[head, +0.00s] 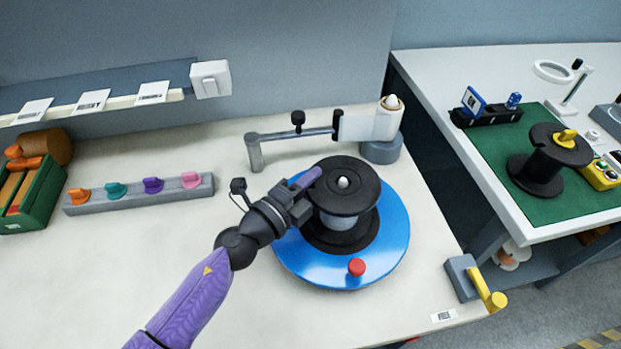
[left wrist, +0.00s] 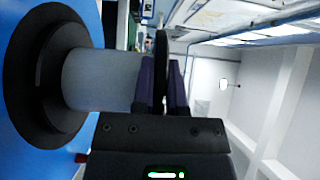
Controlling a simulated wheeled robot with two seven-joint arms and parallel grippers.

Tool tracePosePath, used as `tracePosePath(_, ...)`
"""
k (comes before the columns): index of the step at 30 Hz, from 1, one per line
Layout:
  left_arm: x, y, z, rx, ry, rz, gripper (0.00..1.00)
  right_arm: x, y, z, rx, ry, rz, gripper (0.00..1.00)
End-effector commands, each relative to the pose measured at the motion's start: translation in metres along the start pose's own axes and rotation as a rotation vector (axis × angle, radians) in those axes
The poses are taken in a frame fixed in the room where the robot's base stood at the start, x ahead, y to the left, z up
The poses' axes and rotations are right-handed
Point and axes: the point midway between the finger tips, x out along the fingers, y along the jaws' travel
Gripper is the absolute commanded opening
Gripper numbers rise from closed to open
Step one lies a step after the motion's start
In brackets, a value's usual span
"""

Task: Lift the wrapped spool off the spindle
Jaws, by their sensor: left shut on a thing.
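The wrapped spool (head: 357,200) has black flanges and a pale grey wrapped core. It stands upright over the blue round turntable (head: 320,272), and the light spindle tip (head: 343,183) shows in its centre hole. My left gripper (head: 313,181) comes in from the left and is shut on the rim of the spool's upper flange. In the left wrist view, the purple fingers (left wrist: 163,85) clasp the thin flange edge. There the grey core (left wrist: 100,78) and the wide lower flange (left wrist: 22,75) are beside the blue surface. My right gripper is out of view.
A red knob (head: 356,267) stands on the turntable's front. A metal arm (head: 290,134) and a white roll (head: 388,122) on a grey base are behind. A rack of coloured knobs (head: 140,193) lies left. Another spool (head: 546,160) stands on the right table's green mat.

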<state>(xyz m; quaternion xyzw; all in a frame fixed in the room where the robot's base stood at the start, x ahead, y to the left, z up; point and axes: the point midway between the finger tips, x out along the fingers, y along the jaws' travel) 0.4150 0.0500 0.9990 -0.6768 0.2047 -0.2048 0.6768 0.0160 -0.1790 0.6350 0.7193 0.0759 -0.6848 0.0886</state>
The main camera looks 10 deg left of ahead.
Motion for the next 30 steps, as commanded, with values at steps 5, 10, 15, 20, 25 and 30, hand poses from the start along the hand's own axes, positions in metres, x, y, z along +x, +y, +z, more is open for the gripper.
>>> tracePosePath(5, 0.0, 0.001, 0.0, 0.0, 0.0, 0.002, 0.0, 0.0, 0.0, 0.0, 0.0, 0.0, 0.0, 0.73)
tracePosePath(10, 0.0, 0.001, 0.0, 0.0, 0.0, 0.002, 0.0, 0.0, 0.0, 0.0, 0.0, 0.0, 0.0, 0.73)
tracePosePath(15, 0.0, 0.001, 0.0, 0.0, 0.0, 0.002, 0.0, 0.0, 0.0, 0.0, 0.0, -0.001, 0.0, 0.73)
tracePosePath(20, 0.0, 0.0, 0.0, -0.001, 0.0, 0.0, 0.0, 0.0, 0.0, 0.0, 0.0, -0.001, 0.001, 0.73)
tracePosePath(25, 0.0, -0.004, 0.0, -0.001, 0.0, -0.001, 0.0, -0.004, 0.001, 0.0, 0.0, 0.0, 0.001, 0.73)
tracePosePath(30, 0.0, -0.009, 0.0, -0.001, 0.0, -0.002, 0.0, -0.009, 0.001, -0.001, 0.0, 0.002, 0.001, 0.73)
